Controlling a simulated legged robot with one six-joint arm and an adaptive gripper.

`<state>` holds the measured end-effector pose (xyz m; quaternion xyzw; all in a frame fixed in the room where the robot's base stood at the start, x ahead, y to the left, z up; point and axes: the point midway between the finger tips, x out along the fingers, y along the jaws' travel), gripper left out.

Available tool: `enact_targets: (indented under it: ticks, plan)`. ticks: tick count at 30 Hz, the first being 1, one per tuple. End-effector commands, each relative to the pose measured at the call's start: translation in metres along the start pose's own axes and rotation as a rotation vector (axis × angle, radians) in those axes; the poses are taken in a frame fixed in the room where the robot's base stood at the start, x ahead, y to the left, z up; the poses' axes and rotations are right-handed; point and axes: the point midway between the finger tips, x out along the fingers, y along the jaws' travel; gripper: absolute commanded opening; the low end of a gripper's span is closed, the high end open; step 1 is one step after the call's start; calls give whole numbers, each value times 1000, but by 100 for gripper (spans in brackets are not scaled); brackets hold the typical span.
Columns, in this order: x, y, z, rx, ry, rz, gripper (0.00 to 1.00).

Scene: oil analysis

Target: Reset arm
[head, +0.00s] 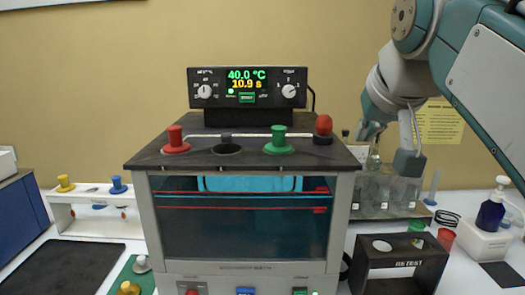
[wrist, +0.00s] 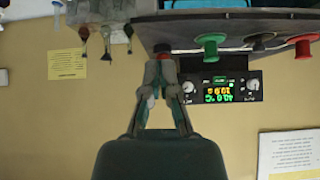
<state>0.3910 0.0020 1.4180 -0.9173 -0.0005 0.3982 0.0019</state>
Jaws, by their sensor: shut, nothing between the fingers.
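My gripper (head: 390,147) is raised at the upper right in the head view, in front of the wall and to the right of the oil bath (head: 245,225). In the wrist view, the fingertips (wrist: 160,70) are shut and hold nothing. That view is upside down. A red and black stopper (wrist: 163,49) shows just past the fingertips there; I cannot tell the gap. The same red stopper (head: 323,125) stands on the right of the bath's lid in the head view.
The bath's controller (head: 247,88) reads 40.0 °C and 10.9 s. Red (head: 176,141) and green (head: 278,141) knobs stand on the lid. Glassware (head: 375,185) stands behind right. A black test rack (head: 400,262), a red cup (head: 446,239) and a blue bottle (head: 492,212) are at right. A white rack (head: 95,207) is at left.

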Motion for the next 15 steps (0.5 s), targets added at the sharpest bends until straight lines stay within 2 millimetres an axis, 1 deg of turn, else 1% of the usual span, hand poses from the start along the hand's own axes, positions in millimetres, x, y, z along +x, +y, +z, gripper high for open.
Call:
enact_targets:
  ticks: [1, 2, 5, 6, 8, 14, 15]
  plan:
    - [6, 0, 14, 0, -15, 0, 0]
    - [10, 0, 22, 0, -24, 1, 0]
    - [27, 1, 55, -1, -57, 1, 0]
    - [34, 1, 70, -1, -69, 1, 0]
    - [45, 1, 92, -1, -89, 2, 0]
    - [80, 2, 176, -2, -157, 3, 0]
    - [88, 2, 193, -2, -171, 3, 0]
